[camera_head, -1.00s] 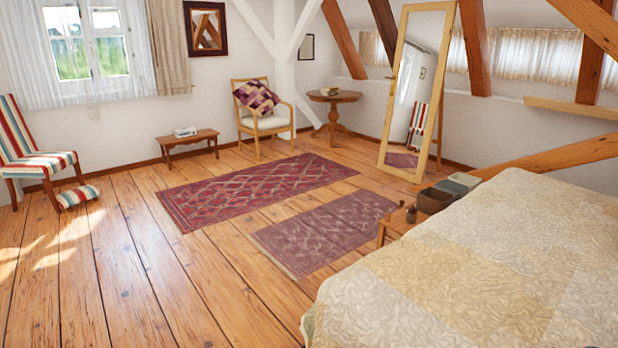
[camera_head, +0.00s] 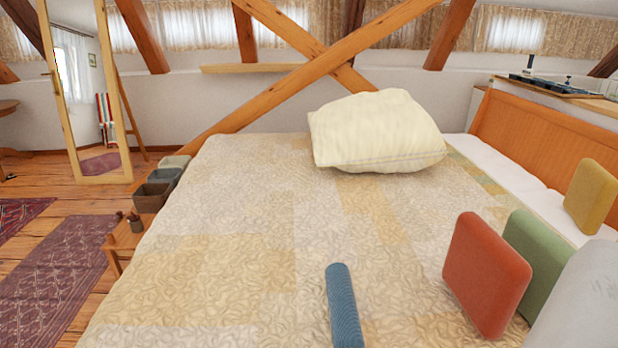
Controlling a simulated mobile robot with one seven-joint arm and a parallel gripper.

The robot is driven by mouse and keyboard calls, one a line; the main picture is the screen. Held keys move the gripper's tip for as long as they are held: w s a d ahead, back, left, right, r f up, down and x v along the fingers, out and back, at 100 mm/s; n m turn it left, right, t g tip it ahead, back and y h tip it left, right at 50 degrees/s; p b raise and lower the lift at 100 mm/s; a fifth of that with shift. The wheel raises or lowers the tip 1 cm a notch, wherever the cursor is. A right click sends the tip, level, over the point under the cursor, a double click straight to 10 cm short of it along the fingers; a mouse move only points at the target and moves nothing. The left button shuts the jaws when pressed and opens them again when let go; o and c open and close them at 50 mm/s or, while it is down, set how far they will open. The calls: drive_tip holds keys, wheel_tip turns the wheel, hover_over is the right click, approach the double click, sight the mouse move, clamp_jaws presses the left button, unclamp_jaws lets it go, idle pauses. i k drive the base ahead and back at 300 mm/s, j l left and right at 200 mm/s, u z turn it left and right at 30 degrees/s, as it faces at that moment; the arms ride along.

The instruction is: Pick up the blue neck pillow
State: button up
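A blue, ribbed, roll-shaped pillow (camera_head: 343,305) lies on the quilted bed (camera_head: 235,235) at the bottom centre of the head view. It is the only blue pillow I see, and its near end is cut off by the lower edge of the picture. It points away from me, with bare quilt on its left and a gap between it and a red cushion (camera_head: 487,275) on its right. My gripper is not in view.
A large cream pillow (camera_head: 376,131) lies farther back. Green (camera_head: 540,262) and yellow (camera_head: 590,196) cushions stand at right. A pale grey rounded shape (camera_head: 585,305) fills the lower right corner; I cannot tell what it is. Small bins (camera_head: 153,195) stand left of the bed.

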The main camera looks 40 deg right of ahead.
sight(346, 331)
drive_tip(key=i+z, duration=0.15)
drive_tip(key=z, duration=0.25)
drive_tip(key=i+j+z, duration=0.1)
drive_tip(key=z, duration=0.3)
drive_tip(key=i+j+z, duration=0.1)
drive_tip(key=z, duration=0.3)
drive_tip(key=i+j+z, duration=0.2)
drive_tip(key=z, duration=0.15)
drive_tip(key=i+j+z, duration=0.15)
drive_tip(key=j+z, duration=0.25)
